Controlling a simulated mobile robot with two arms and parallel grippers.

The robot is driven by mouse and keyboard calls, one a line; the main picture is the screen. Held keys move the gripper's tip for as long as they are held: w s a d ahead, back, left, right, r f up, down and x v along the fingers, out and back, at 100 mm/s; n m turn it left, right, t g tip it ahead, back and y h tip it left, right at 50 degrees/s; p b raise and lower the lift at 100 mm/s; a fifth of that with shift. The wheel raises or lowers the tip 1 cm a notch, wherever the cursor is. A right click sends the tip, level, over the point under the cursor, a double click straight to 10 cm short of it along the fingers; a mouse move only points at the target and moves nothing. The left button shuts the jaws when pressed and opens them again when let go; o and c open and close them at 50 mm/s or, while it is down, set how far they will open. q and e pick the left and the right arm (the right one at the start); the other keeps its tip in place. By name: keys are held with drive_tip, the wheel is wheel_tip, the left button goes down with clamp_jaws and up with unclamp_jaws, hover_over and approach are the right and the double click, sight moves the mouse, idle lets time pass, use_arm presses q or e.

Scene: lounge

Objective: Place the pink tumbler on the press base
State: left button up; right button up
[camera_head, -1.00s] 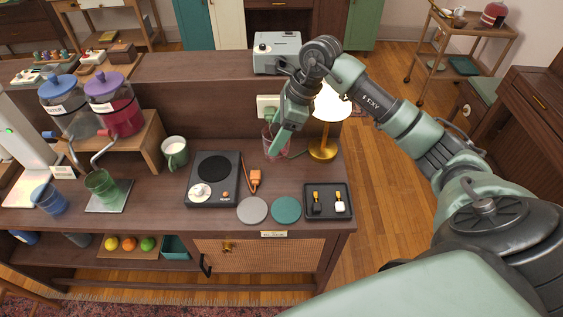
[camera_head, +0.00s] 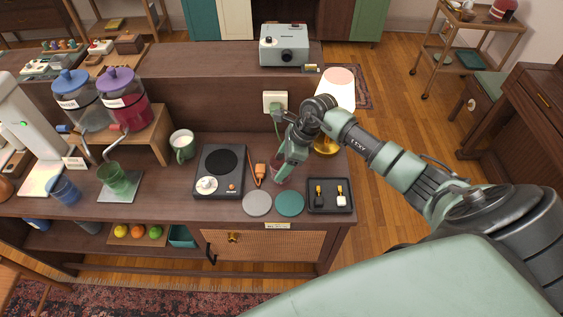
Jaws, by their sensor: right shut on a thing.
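At the far left a white upright machine (camera_head: 30,115) with a pale flat foot (camera_head: 38,181) looks like the press, but I cannot be sure that this foot is the press base. My left gripper is not in view.
A blue tumbler (camera_head: 65,190) stands beside the white machine. A green tumbler (camera_head: 118,180) stands on a grey plate under the dispensers.

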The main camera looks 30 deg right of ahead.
drive_tip(key=o, duration=1.7)
drive_tip(key=shift+c, duration=0.2)
